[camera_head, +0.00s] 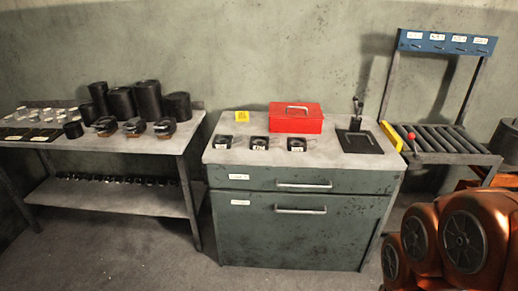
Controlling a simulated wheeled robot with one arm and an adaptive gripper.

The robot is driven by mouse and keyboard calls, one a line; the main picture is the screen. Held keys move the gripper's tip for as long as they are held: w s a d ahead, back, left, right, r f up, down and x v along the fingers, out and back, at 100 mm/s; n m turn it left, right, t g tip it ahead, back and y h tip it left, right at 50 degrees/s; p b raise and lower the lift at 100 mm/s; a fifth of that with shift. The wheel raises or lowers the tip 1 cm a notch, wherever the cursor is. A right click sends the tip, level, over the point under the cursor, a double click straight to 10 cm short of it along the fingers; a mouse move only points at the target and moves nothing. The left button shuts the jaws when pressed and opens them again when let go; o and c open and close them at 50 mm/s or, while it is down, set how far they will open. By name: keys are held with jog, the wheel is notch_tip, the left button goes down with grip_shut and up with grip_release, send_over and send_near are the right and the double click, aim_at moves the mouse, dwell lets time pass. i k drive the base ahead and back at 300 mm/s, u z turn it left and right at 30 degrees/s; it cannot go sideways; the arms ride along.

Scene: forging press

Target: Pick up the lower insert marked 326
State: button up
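Three small black square pieces with white labels stand in a row on the grey cabinet top: a left piece (222,141), a middle piece (259,142) and a right piece (296,143). Their labels are too small to read surely, so I cannot tell which one, if any, is marked 326. Several black pieces with small labels (134,126) also sit on the left table; their marks are unreadable too. My gripper is not in view. Copper-coloured links of my own arm fill the lower right corner.
A red toolbox (296,123) and a yellow card (241,115) stand behind the row on the cabinet (300,235). A black stand (358,142) is at its right end. Black cylinders (147,100) crowd the left table. A roller rack (440,138) stands right. Floor in front is clear.

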aim_at(302, 143)
jog(key=z, duration=0.3)
jog(key=i, duration=1.9)
jog(key=u, duration=3.1)
